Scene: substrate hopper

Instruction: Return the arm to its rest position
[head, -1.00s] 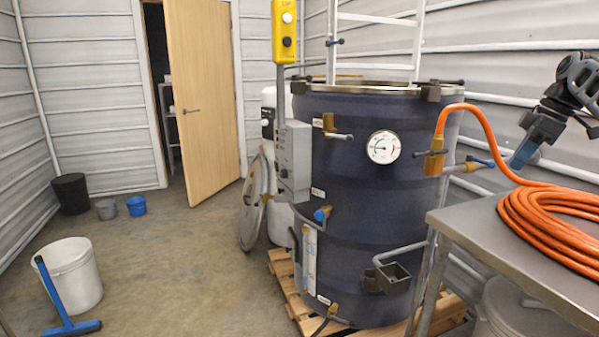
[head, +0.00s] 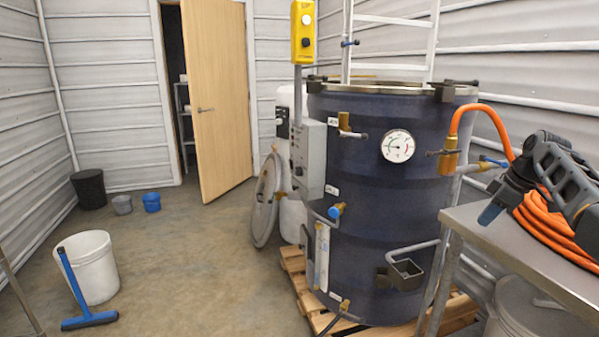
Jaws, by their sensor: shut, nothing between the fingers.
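My gripper (head: 491,213) shows at the right edge of the head view, on the dark, folded end of my arm. Its blue-grey fingers point down and left, shut and empty. It is in front of the orange hose coil (head: 545,226) and by the left end of the metal table (head: 480,230), hiding part of both. I cannot tell how far above the table it is. The dark blue hopper drum (head: 375,215) stands to its left, apart from it in the picture.
A brass valve (head: 449,158) on the drum feeds the orange hose, close to my arm. A yellow control box (head: 303,32) stands on a post. A white bucket (head: 88,268) and blue squeegee (head: 88,319) are at left. The floor between is clear.

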